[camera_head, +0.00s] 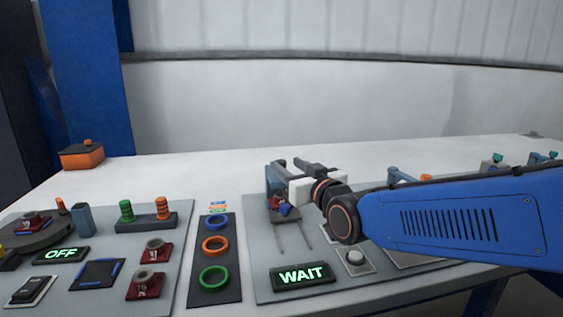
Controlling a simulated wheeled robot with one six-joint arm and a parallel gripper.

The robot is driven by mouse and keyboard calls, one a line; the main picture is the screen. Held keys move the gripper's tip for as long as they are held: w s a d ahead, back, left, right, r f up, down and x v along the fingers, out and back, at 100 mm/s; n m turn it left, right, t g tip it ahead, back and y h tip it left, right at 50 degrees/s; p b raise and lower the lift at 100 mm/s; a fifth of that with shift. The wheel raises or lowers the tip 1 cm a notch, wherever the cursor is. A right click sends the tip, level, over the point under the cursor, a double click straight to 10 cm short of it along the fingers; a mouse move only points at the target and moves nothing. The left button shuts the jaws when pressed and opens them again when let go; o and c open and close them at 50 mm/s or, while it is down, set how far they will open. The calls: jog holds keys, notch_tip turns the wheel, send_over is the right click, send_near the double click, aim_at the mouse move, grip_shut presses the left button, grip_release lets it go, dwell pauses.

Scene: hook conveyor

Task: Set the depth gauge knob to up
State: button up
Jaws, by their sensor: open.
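My gripper (285,186) is at the middle of the picture, reaching left from my blue arm over the right-hand panel. Its grey fingers and white body stand close to a small blue and red part (284,208) on a grey block, and partly hide it. I cannot tell whether they touch it. Two thin rods (293,237) run from that block toward the front. No label reading depth gauge can be made out, so I cannot tell which part is its knob or how it is set. The gripper is open and no held thing shows.
Blue, orange and green rings (214,246) lie on a dark strip to the left. A left panel holds an OFF sign (62,255). An orange box (82,157) stands behind.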

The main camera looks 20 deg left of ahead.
jog(key=v, duration=0.8)
jog(key=shift+s+d, duration=0.15)
jog(key=shift+s, duration=0.05)
